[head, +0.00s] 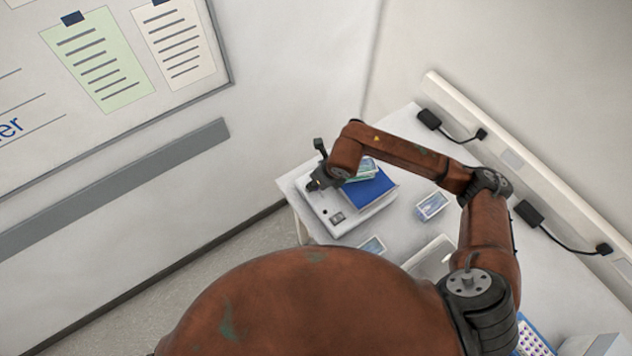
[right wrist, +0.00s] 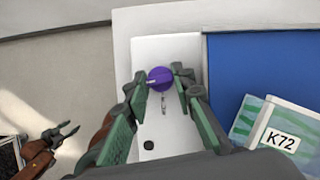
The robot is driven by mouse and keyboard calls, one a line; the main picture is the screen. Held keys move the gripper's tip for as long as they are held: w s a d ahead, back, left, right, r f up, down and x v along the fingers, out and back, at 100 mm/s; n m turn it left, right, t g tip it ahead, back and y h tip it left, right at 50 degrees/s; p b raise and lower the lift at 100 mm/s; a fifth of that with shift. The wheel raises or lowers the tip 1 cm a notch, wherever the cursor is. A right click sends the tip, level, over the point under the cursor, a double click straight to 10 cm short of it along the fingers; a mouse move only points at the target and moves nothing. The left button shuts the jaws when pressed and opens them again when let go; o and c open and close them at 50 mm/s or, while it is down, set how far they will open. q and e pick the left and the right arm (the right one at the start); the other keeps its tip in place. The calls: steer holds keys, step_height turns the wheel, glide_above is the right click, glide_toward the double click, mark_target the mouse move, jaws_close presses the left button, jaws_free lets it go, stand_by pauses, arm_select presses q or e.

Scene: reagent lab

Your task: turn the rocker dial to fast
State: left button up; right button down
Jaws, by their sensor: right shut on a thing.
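The white rocker (head: 348,222) sits at the table's far left corner, with a blue platform (head: 374,191) on top. In the right wrist view, its purple dial (right wrist: 159,78) is on the white panel (right wrist: 170,140), with a pale pointer line towards the left. My right gripper (right wrist: 160,80) is shut on the dial, one finger on each side. In the head view my right arm hides the dial. A printed mark just below the dial is too small to read. My left gripper (right wrist: 68,132) shows at the left of the right wrist view, open and empty, away from the rocker.
A green and white item labelled K72 (right wrist: 281,140) lies on the blue platform. Small blue-and-white boxes (head: 432,206) and (head: 371,246) stand on the white table (head: 412,232). A pale tray (head: 430,257) is nearer. Black plugs (head: 428,119) with cables line the right wall.

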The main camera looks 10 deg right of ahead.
steer(key=shift+m+h+b, duration=0.35)
steer(key=shift+m+h, duration=0.05)
steer(key=shift+m, duration=0.6)
steer(key=c, duration=1.6)
jaws_free()
